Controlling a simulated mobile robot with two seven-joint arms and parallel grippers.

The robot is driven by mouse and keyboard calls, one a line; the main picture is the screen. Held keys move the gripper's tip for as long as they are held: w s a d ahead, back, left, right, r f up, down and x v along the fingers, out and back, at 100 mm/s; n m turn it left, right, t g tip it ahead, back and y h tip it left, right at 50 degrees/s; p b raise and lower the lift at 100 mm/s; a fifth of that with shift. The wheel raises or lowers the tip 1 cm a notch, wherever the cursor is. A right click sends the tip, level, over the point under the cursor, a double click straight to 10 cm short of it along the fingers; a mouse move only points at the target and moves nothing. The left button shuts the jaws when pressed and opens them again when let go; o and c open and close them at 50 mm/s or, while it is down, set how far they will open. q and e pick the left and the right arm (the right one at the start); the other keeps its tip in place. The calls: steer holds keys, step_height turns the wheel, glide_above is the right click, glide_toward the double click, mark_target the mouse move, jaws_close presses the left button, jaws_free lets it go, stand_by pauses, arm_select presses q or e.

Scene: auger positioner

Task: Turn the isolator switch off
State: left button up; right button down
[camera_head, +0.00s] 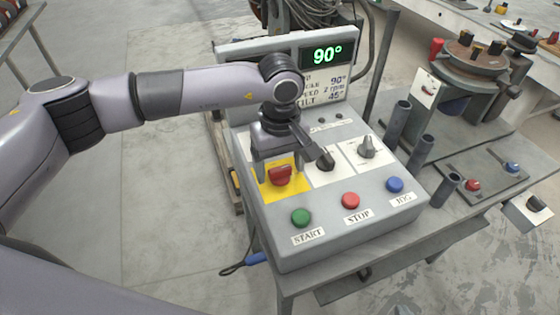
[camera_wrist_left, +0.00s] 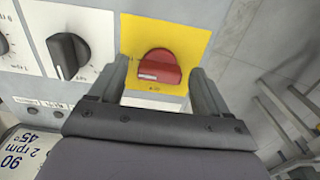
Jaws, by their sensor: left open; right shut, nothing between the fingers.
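The isolator switch is a red rotary knob (camera_head: 280,175) on a yellow plate (camera_head: 265,194), at the left of the control box's sloped face. In the left wrist view the red knob (camera_wrist_left: 158,68) sits in front of the yellow plate (camera_wrist_left: 192,31), its pale-marked grip running sideways across the picture. My left gripper (camera_head: 277,182) is open, with one finger on each side of the knob. In the left wrist view the fingers of my left gripper (camera_wrist_left: 162,80) flank the knob, with small gaps showing. My right gripper is not in view.
Beside the isolator are two dark and grey selector knobs (camera_head: 367,146). Below are the green START (camera_head: 301,218), red STOP (camera_head: 350,200) and blue JOG (camera_head: 394,184) buttons. A display (camera_head: 327,55) reads 90°. Upright grey tubes (camera_head: 397,121) stand to the right.

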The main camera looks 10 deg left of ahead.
arm_select(q)
steer(key=c, duration=1)
steer(key=shift+c, duration=0.2)
